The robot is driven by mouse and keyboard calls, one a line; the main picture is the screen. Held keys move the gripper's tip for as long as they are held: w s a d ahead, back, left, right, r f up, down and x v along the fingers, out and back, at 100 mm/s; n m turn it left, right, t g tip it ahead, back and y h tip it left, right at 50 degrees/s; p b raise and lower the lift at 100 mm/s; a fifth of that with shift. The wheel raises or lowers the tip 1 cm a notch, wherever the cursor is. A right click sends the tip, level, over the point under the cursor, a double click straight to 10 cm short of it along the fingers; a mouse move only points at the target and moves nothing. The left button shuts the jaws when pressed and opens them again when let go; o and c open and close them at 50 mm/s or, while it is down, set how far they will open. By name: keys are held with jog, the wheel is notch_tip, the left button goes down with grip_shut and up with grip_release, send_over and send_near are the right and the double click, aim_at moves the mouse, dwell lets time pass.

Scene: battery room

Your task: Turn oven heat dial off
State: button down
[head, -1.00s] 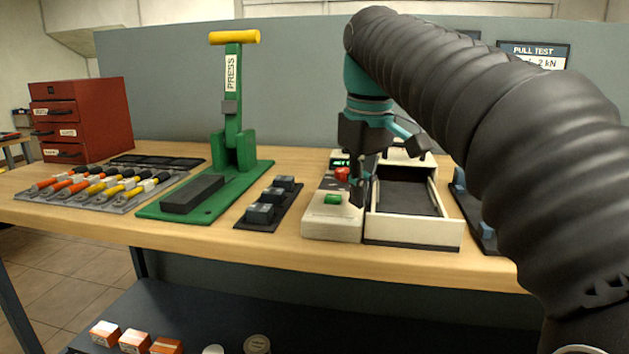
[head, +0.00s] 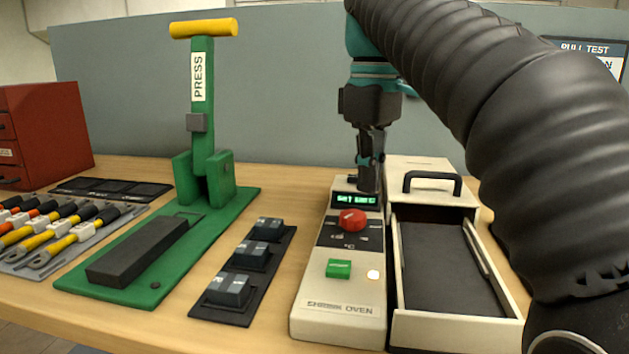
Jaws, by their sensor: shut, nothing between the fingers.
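The shrink oven's control panel (head: 340,308) is a long cream box with a black face. Its red heat dial (head: 353,220) sits on the black part, below a small green lit display (head: 355,199). A green button (head: 338,269) and a small lit lamp (head: 373,275) are nearer the front. My gripper (head: 370,186) is shut and empty, pointing down behind the dial, over the display end of the panel. It appears apart from the dial. The dial's exact setting is too small to read.
The oven's open drawer (head: 506,333) with a black handle lies right of the panel. A green press (head: 225,215) with a yellow handle and a black strip of grey blocks (head: 228,290) stand left. A red cabinet (head: 48,128) is far left.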

aim_at(364, 239)
jog(key=shift+s+a+f+b, duration=0.1)
jog(key=shift+f+b, duration=1.6)
jog(key=shift+f, duration=1.6)
jog(key=shift+r, duration=0.25)
jog(key=shift+w+d+r+p, duration=0.1)
jog(key=shift+w+d+p, duration=0.2)
jog(key=shift+p, duration=0.45)
jog(key=shift+w+d+p, duration=0.35)
jog(key=shift+d+p, duration=0.05)
jog(key=shift+p, duration=0.45)
jog(key=shift+w+d, duration=0.1)
jog(key=shift+w, duration=0.05)
jog(key=shift+w+d, duration=0.1)
jog(key=shift+w, duration=0.15)
jog(key=shift+w, duration=0.1)
jog(key=shift+d, duration=0.15)
